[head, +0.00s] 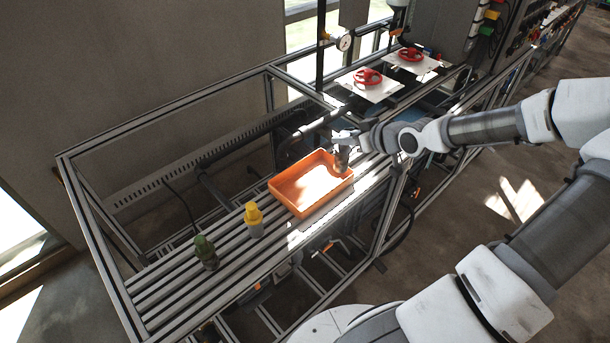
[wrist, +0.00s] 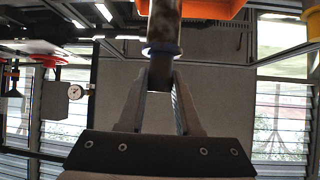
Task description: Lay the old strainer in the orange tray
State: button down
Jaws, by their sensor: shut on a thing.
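The orange tray (head: 290,201) sits on the slatted rail bench in the head view. Its floor looks empty and brightly lit. A corner of the tray also shows at the top of the wrist view (wrist: 213,8). My gripper (head: 345,143) is over the tray's far right corner. In the wrist view my gripper (wrist: 161,72) is shut on a dark grey, worn cylinder, which I take for the old strainer (wrist: 163,28). The strainer hangs below the fingers in the head view (head: 342,158), at the tray's right edge. I cannot tell whether it touches the tray.
A grey bottle-like part with a yellow top (head: 254,220) and a dark green part (head: 205,252) stand on the slats left of the tray. A pressure gauge (head: 344,43) and red handwheels (head: 368,78) are behind. Frame rails surround the bench.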

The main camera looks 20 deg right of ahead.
jog(key=w+a+f+b, duration=0.4)
jog(key=a+f, duration=0.5)
jog(key=f, duration=0.1)
dwell(0.3)
jog(key=c, duration=0.6)
grip_release()
jog(key=shift+f, duration=0.1)
jog(key=p+v, duration=0.2)
jog(key=v, duration=1)
jog(key=shift+p, duration=0.35)
